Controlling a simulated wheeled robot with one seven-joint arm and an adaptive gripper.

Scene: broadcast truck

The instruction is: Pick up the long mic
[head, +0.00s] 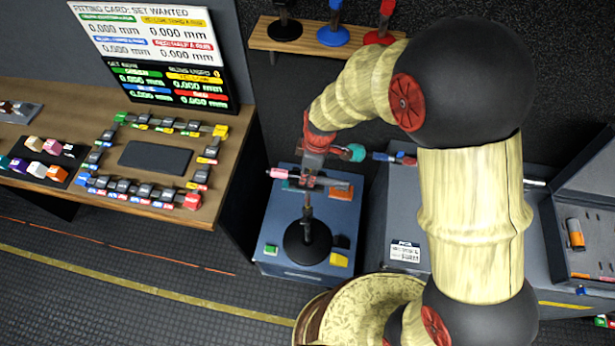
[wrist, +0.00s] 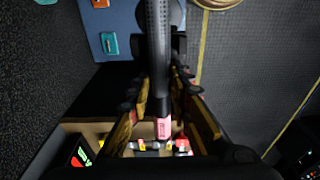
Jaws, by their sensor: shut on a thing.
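The long mic is a slim black tube with a pink band near one end. In the wrist view the long mic (wrist: 158,60) runs from the top edge down between my fingers, with its pink band (wrist: 163,128) near the fingertips. In the head view the pink end (head: 279,173) sticks out to the left of my gripper (head: 309,178). My gripper is shut on the mic and hides part of it. A black stand with a round base (head: 307,252) is directly below; I cannot tell whether the mic touches its top.
The stand is on a blue case (head: 262,228) with several small coloured blocks. A wooden desk (head: 232,135) with a ring of coloured clips is on the left. A shelf (head: 270,36) with coloured stands is behind. A grey case (head: 387,235) is at right, beside an open case (head: 560,235).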

